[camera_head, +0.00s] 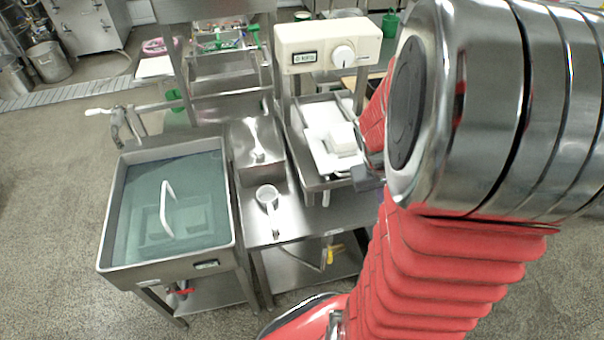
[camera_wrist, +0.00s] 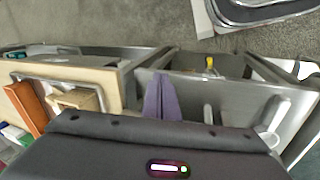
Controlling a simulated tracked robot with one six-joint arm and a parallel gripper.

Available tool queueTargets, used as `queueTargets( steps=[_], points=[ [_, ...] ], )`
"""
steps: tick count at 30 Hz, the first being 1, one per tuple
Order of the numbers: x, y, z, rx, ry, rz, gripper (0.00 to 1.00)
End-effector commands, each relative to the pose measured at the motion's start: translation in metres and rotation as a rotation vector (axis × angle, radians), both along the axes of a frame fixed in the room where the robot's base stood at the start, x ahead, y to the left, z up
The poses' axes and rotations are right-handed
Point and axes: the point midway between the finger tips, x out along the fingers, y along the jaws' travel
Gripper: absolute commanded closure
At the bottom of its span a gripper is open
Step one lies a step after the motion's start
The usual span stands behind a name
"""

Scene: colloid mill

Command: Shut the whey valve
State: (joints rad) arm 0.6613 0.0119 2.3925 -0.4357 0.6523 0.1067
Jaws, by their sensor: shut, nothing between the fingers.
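Two valves show, and no readable label tells which is the whey valve. A yellow valve handle (camera_head: 330,255) sits at the end of a pipe below the steel bench (camera_head: 290,215), above its lower shelf. It also shows small in the wrist view (camera_wrist: 210,64). A red valve handle (camera_head: 181,292) is at the low front of the water-filled vat (camera_head: 107,240). My gripper (camera_head: 368,178) is over the right side of the bench, beside the white tray, apart from both valves. Its fingers are together and empty in the wrist view (camera_wrist: 160,97).
A white tray (camera_head: 318,133) with a pale block (camera_head: 343,140) lies in a steel trough under a cream dial box (camera_head: 330,45). A white ladle (camera_head: 268,195) rests on the bench. The floor (camera_head: 50,220) at left is clear.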

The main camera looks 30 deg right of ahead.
Motion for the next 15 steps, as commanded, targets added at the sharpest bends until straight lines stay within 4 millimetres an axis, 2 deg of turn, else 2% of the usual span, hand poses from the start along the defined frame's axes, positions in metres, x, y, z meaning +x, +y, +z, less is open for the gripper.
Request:
queueTargets(
  steps=[1, 6, 15],
  points=[
    [-0.006, -0.013, -0.012, -0.002, 0.018, -0.009, 1.0],
    [-0.021, -0.054, -0.047, -0.022, 0.047, -0.015, 1.0],
    [-0.047, -0.112, -0.118, -0.023, 0.051, 0.017, 1.0]
  ],
)
